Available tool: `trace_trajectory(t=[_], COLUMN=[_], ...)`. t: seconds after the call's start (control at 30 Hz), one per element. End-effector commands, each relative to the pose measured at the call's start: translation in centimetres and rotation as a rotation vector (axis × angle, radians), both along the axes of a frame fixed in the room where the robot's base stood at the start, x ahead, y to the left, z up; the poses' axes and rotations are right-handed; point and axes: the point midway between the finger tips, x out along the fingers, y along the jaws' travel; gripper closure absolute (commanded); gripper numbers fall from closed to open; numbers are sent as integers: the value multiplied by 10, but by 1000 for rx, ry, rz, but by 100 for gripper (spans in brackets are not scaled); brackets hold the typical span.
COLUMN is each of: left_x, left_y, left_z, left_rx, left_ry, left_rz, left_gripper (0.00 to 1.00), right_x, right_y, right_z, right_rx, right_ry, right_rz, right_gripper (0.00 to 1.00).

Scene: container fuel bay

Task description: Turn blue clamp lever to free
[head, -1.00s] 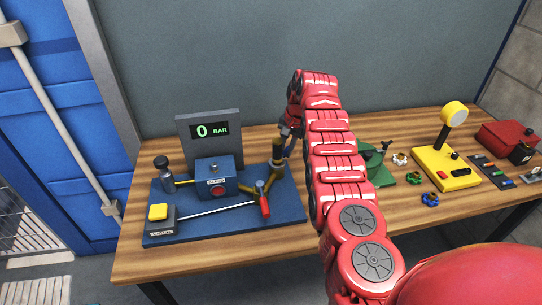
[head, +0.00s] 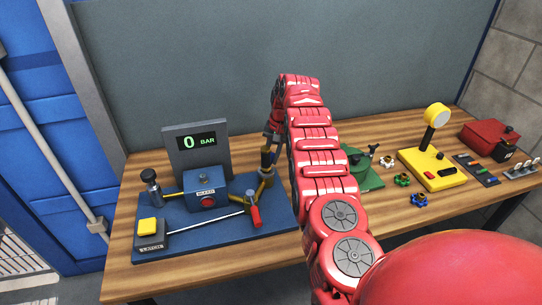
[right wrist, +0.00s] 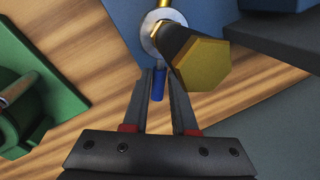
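The blue clamp lever (right wrist: 158,86) shows in the right wrist view as a short blue handle below a round metal collar, beside a dark post with a brass hex end (right wrist: 205,65). My right gripper (right wrist: 158,76) is open, with one finger on each side of the lever and what looks like a small gap. In the head view, my right gripper (head: 272,138) is by the brass fitting (head: 266,172) at the right of the blue board (head: 240,232). The blue lever cannot be made out there. My left gripper is out of view.
The blue board carries a display reading 0 BAR (head: 190,142), a blue box (head: 207,189), a red-handled lever (head: 254,216) and a yellow button (head: 148,226). To the right are a green base (head: 366,172), small knobs, a yellow device (head: 438,168) and a red case (head: 490,141).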

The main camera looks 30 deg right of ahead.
Motion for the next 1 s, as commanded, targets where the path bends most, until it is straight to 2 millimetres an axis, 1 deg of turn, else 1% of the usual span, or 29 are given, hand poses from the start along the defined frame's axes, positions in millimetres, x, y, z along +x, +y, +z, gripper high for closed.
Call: trace_trajectory(t=[0.03,0.1,0.13,0.43,0.57,0.67,0.7,0.77,0.8,0.83,1.0], left_x=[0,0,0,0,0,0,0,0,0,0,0], left_y=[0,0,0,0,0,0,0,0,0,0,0], left_z=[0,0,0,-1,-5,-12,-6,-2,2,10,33], left_rx=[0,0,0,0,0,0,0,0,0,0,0], left_ry=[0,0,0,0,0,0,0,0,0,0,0], left_rz=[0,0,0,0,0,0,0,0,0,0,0], left_gripper=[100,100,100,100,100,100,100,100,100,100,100], right_x=[0,0,0,0,-1,-2,-4,-7,-8,-10,-14], right_y=[1,0,0,-1,-3,-5,-8,-9,-11,-11,-17], right_z=[0,0,0,1,10,28,42,57,69,79,118], right_rx=[0,-1,-1,-2,-2,-5,-5,-4,-4,-3,-5], right_ry=[0,-1,-1,-2,-3,-9,-8,-7,-7,-4,-6], right_rz=[1,0,0,-2,-2,-2,-4,-2,-2,-1,-3], right_gripper=[64,51,48,48,48,48,48,48,48,48,48])
